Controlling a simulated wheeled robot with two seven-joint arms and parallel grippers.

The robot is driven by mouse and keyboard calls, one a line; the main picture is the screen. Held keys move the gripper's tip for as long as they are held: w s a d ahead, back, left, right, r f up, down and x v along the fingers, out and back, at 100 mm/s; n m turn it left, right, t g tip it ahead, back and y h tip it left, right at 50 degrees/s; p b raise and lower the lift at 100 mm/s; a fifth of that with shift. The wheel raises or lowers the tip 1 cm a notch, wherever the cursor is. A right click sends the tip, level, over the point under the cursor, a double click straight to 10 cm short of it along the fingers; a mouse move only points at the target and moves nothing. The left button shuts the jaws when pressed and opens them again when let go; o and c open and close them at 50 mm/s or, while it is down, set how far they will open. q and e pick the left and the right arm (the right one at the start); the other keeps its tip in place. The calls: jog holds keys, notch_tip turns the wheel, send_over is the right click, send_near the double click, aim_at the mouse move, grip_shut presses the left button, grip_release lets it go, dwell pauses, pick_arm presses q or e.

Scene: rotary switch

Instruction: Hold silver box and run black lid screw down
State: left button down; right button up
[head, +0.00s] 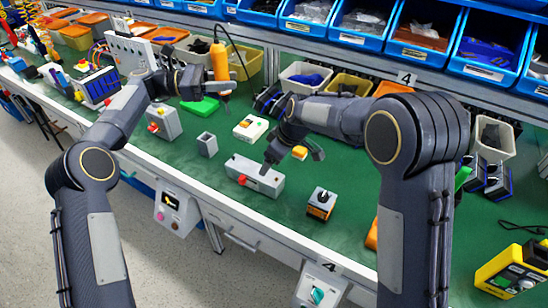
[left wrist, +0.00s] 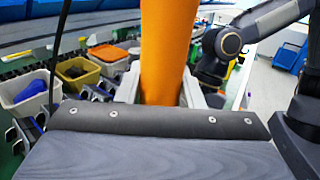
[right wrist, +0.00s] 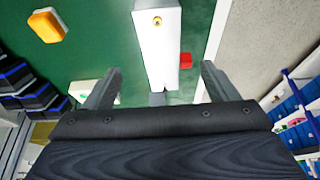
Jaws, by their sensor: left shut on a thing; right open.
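The silver box (head: 255,176) is a long pale block with a red button, lying on the green bench near its front edge. In the right wrist view the box (right wrist: 157,55) has a small brass-coloured screw head (right wrist: 157,20) on its top; I cannot make out a black lid. My left gripper (head: 219,70) is shut on an orange-handled screwdriver (head: 219,58), tip down above the bench behind the box. The handle (left wrist: 163,45) fills the left wrist view's middle.
A small grey open box (head: 207,145) and a white box with buttons (head: 250,128) stand behind the silver box. A black-knobbed switch box (head: 321,203) stands to its right. Blue bins (head: 410,35) line the back.

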aim_at(255, 176)
jog(key=x, duration=1.2)
jog(key=shift+f, duration=0.15)
jog(key=c, duration=1.5)
